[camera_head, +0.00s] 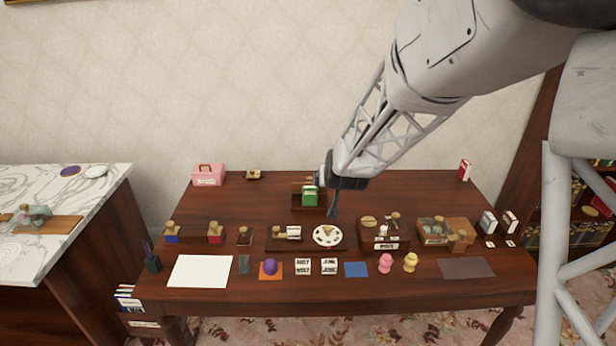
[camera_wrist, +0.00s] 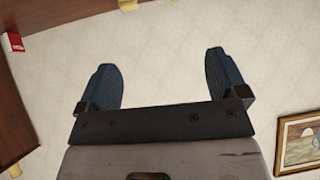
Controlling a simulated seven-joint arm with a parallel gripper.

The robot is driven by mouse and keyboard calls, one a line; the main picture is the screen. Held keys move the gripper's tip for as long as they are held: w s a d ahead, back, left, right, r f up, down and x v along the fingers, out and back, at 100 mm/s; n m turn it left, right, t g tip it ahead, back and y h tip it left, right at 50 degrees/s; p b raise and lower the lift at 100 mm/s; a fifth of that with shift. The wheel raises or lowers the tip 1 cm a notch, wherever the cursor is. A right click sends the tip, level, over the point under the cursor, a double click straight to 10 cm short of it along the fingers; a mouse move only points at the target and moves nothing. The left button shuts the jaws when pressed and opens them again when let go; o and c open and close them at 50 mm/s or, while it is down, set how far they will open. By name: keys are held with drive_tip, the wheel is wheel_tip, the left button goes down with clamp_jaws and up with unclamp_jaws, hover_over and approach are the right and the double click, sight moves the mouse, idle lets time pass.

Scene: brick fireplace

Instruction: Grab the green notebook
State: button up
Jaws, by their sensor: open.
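My gripper (camera_head: 334,207) hangs just right of the bright green item, seen small and dark. In the wrist view my gripper (camera_wrist: 163,65) has its two blue fingers wide apart, with only wall between them. The wrist view does not show the green item.
The wooden table (camera_head: 400,205) holds several stamps, trays and cards across its middle and front. A white plate (camera_head: 327,235) is below my gripper in the picture. A pink box (camera_head: 208,175) stands back left. A marble counter (camera_head: 75,205) is at left. The back right is mostly clear.

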drive_tip(key=w+a+f+t, duration=0.2)
drive_tip(key=w+a+f, duration=0.1)
drive_tip(key=w+f, duration=0.4)
drive_tip(key=t, duration=0.2)
approach(310, 190)
drive_tip(key=w, duration=0.3)
drive_tip(key=shift+s+a+f, duration=0.15)
drive_tip(key=shift+a+f, duration=0.05)
drive_tip(key=shift+a, duration=0.1)
drive_tip(key=shift+x, duration=1.25)
drive_tip(key=shift+f, duration=0.1)
drive_tip(key=shift+x, duration=2.6)
drive_tip(key=shift+d+f, duration=0.2)
